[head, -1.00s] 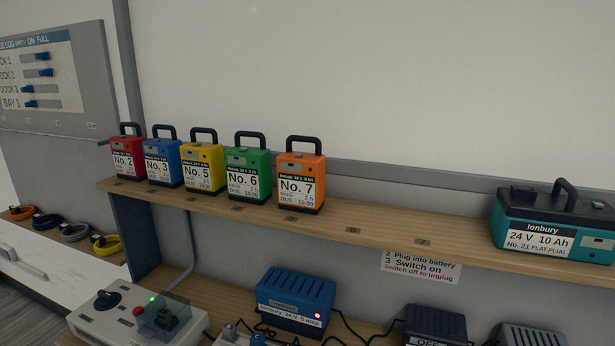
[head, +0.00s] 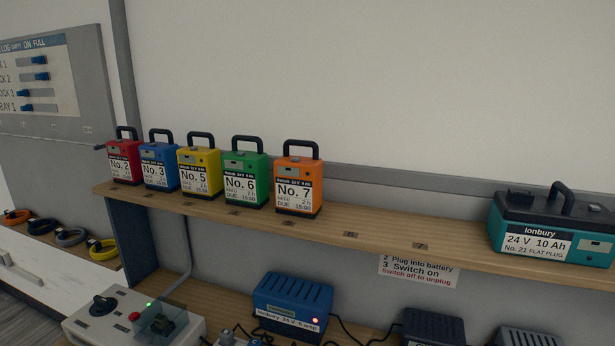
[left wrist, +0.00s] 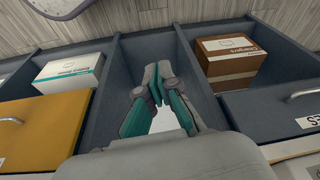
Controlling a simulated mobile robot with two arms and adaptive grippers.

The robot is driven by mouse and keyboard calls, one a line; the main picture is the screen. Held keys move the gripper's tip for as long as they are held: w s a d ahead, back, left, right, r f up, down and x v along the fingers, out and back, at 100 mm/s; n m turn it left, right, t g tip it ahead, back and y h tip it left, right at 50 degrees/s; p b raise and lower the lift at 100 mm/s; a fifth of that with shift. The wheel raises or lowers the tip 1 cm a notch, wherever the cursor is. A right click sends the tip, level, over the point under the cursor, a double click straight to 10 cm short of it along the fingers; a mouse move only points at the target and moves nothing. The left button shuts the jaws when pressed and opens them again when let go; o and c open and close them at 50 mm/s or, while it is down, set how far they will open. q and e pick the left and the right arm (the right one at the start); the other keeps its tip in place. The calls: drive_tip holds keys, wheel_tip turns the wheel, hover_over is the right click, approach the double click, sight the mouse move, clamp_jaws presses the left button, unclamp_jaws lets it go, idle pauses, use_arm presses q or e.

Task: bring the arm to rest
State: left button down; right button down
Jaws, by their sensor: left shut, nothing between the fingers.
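My left gripper (left wrist: 158,98) shows in the left wrist view with its fingertips together and nothing between them. It is over a grey divided shelf unit, in front of an empty compartment (left wrist: 150,50). Neither arm shows in the head view. My right gripper is in neither view.
In the wrist view, a white box (left wrist: 70,72) and a brown carton (left wrist: 230,60) stand in the compartments either side, above a yellow drawer (left wrist: 40,125) and a grey drawer (left wrist: 275,105). The head view shows several numbered batteries, including orange No. 7 (head: 298,180), and a teal battery (head: 550,228) on a wooden shelf (head: 385,237).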

use_arm(q)
drive_tip(key=s+f+g, duration=0.1)
drive_tip(key=s+f, duration=0.2)
drive_tip(key=f, duration=0.6)
drive_tip(key=s+f, duration=0.3)
drive_tip(key=f, duration=0.6)
drive_tip(key=s+a+f+g, duration=0.1)
drive_tip(key=s+a+f, duration=0.2)
drive_tip(key=s+f, duration=0.7)
drive_tip(key=s, duration=0.3)
drive_tip(key=shift+s+a+f, duration=0.15)
drive_tip(key=shift+s+f, duration=0.1)
